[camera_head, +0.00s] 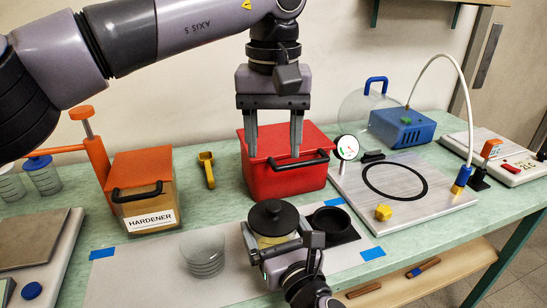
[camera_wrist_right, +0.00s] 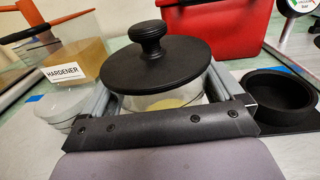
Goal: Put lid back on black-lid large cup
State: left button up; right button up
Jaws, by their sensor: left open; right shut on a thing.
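The large cup (camera_head: 283,241) is clear with yellowish contents and stands on the pale mat at the front middle. Its round black lid (camera_head: 271,217) with a knob is on top of it, and the lid (camera_wrist_right: 155,58) hides the rim in the right wrist view. I cannot tell whether it is fully seated. My right gripper (camera_head: 274,238) is shut on the cup, its fingers on either side of the body (camera_wrist_right: 165,100) below the lid. My left gripper (camera_head: 274,148) is open and empty, pointing down in front of the red box, behind and above the cup.
A black round holder (camera_head: 331,220) is close right of the cup. A stack of clear cups (camera_head: 204,258) is to the left. The red box (camera_head: 283,181) and HARDENER bin (camera_head: 147,190) stand behind. A metal plate (camera_head: 428,205) with a yellow knob is at right.

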jog(key=o, duration=1.1)
jog(key=shift+o, duration=0.2)
jog(key=shift+v, duration=3.6)
